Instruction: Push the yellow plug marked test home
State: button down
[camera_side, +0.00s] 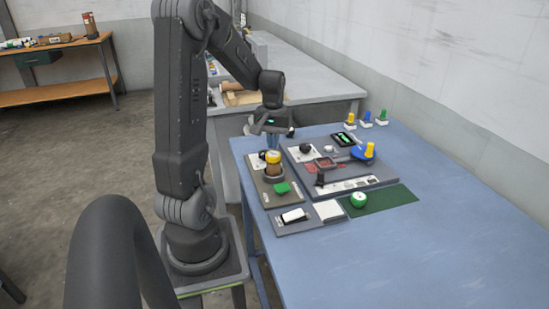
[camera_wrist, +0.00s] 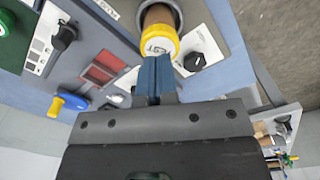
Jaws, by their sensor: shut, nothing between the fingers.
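The yellow plug (camera_side: 273,156) stands on the small grey panel at the left of the table. It has a yellow cap with dark lettering and a brown body, much of which shows above its round grey socket (camera_side: 274,178). In the wrist view the yellow cap (camera_wrist: 159,42) lies just beyond my fingertips, with the brown body running into the grey ring.
A black knob (camera_wrist: 194,62) is beside the plug. A green piece (camera_side: 282,188) sits in front of it. The larger panel (camera_side: 345,186) carries a blue lever with a yellow handle (camera_side: 369,150). A green round knob (camera_side: 358,200) is in front. The table's right side is clear.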

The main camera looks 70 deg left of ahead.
jog(key=shift+f, duration=1.3)
dwell(0.4)
jog(key=shift+r, duration=3.5)
jog(key=shift+d+r, duration=0.1)
jog(key=w+d+r+m+t+y, duration=0.1)
jog(key=d+r+m, duration=0.15)
jog(key=d, duration=0.45)
jog(key=w+d+r+m+t, duration=0.1)
jog(key=w+d+r+m, duration=0.15)
jog(key=d, duration=0.45)
jog(key=s+d+r+m+t+h, duration=0.1)
jog(key=s+d+m, duration=0.6)
jog(key=d, duration=0.8)
jog(key=shift+s+r+t, duration=0.2)
jog(key=shift+r+t, duration=0.45)
jog(key=shift+t, duration=0.65)
